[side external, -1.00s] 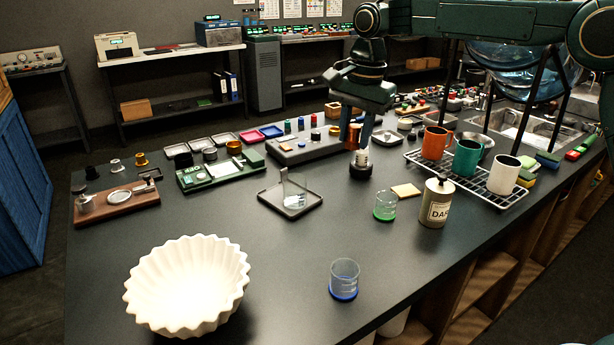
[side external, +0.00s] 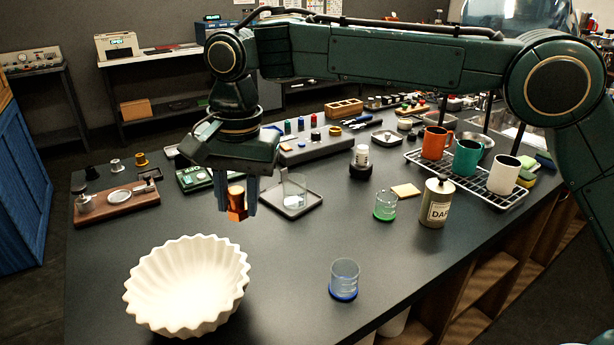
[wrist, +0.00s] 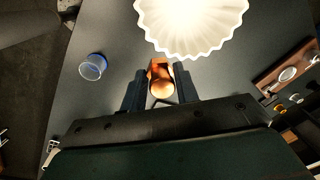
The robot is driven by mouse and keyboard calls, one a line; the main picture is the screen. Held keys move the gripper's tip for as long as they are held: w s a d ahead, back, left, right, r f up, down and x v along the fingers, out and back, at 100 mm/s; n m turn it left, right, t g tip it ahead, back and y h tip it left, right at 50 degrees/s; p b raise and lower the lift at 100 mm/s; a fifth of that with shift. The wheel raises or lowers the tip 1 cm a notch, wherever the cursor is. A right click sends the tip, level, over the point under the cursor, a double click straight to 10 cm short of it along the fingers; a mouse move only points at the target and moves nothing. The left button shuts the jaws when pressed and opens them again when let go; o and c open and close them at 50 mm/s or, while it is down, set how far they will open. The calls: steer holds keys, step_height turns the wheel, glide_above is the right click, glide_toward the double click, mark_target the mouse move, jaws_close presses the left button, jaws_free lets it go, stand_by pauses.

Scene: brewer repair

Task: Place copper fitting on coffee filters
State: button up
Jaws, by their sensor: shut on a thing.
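The copper fitting (side external: 237,203) is a shiny orange-brown piece held between the fingers of my gripper (side external: 243,198). My gripper is shut on it and holds it above the dark tabletop. In the wrist view the fitting (wrist: 160,82) sits between the two dark fingertips of my gripper (wrist: 160,90). The coffee filters (side external: 187,285) form a white fluted bowl shape at the front left of the table, nearer the camera than my gripper. In the wrist view the filters (wrist: 192,22) lie just ahead of the fitting, apart from it.
A blue-based beaker (side external: 344,279) stands right of the filters. A glass piece on a dark tray (side external: 312,200) stands close beside my gripper. A green-based beaker (side external: 385,205) and a labelled canister (side external: 436,203) stand further right. The tabletop between filters and blue beaker is clear.

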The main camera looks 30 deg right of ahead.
mark_target(229, 272)
steer(key=shift+n, duration=0.4)
steer(key=shift+s+a+f, duration=0.3)
steer(key=shift+a+f, duration=0.3)
steer(key=shift+f, duration=0.8)
steer(key=shift+s+a+f, duration=0.3)
steer(key=shift+a+f, duration=0.25)
steer(key=shift+f, duration=0.9)
steer(key=shift+s+a+f, duration=0.3)
steer(key=shift+a+f, duration=0.3)
steer(key=shift+f, duration=0.8)
steer(key=o, duration=1)
steer(key=shift+f, duration=0.1)
steer(key=r, duration=1.2)
steer(key=shift+s+d+r, duration=0.1)
steer(key=shift+s+d, duration=0.2)
steer(key=shift+d, duration=0.1)
